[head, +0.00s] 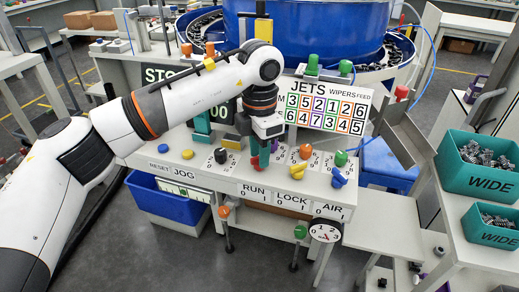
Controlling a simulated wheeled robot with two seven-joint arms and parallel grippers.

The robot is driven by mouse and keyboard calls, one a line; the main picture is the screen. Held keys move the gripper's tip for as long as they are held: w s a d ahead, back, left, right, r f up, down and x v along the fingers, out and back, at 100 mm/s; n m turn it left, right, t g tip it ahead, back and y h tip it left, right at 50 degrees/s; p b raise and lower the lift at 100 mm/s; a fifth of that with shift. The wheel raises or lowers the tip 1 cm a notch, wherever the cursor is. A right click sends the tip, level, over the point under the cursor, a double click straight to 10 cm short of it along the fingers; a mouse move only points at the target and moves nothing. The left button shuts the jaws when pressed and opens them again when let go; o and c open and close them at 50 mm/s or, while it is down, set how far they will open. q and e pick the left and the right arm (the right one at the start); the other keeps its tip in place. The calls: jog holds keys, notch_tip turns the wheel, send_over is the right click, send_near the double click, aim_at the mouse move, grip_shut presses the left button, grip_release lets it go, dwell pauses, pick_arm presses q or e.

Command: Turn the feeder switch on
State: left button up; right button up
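My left gripper (259,152) points down over the grey control panel, just above the RUN label (254,191). Small dark green and red parts show at its tips. I cannot tell whether they are its fingers or a control, nor whether it is open or shut. No control can be read plainly as the feeder switch. The word FEED is on the number board (324,105) behind. RUN, LOCK (292,199) and AIR (328,210) labels with 0 and 1 marks line the panel's front. My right gripper is not in view.
A blue bowl feeder (310,35) is behind. Teal WIDE bins (480,181) are at the right. A blue bin (165,205) sits below the panel.

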pick_arm(q)
jog(key=shift+c, duration=0.3)
grip_shut()
